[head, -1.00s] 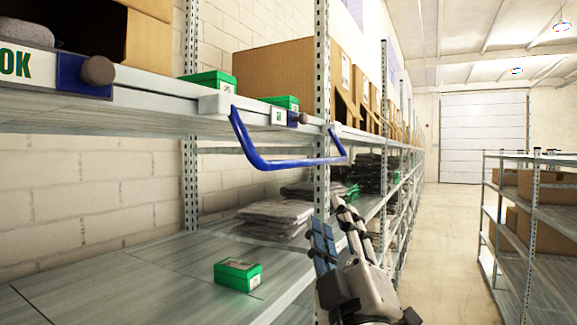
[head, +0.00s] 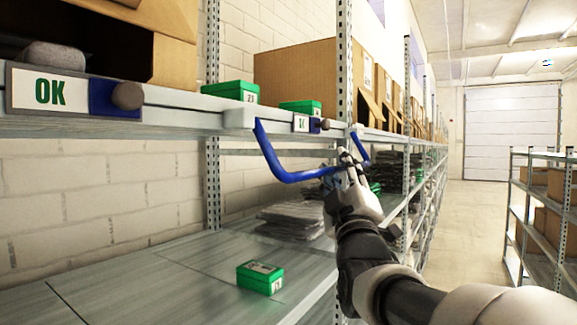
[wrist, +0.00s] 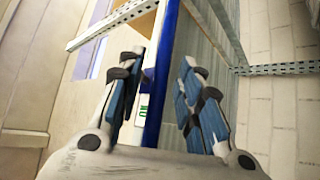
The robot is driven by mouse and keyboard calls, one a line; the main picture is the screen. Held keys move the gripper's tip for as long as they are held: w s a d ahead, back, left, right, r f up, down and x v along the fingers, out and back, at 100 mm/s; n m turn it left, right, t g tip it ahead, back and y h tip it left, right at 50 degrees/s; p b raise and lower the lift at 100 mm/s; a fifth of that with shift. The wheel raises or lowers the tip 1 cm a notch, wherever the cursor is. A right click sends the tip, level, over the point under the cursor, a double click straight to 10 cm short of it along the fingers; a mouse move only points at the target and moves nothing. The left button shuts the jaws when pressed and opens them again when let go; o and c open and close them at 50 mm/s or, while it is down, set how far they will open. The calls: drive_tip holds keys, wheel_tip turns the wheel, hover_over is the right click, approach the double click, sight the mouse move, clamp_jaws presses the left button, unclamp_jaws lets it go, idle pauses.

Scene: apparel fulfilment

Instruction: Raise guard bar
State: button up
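The blue guard bar (head: 290,176) is a U-shaped bar hanging below the front edge of the upper shelf (head: 180,118). Its two arms join the shelf edge at the white bracket on the left and near the upright on the right. My gripper (head: 347,160) is at the right part of the bar's lower run. In the wrist view the blue bar (wrist: 165,60) runs between my two fingers, with gaps on both sides. The fingers are apart. The head view hides the exact contact behind my gripper.
Green boxes (head: 230,92) and cardboard boxes (head: 295,75) stand on the upper shelf. A green box (head: 260,277) and dark folded stacks (head: 292,218) lie on the lower shelf. A metal upright (head: 344,70) stands close behind the bar. The aisle (head: 480,220) at right is clear.

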drive_tip(key=shift+w+r, duration=0.15)
drive_tip(key=shift+w, duration=0.05)
drive_tip(key=shift+c, duration=0.5)
clamp_jaws()
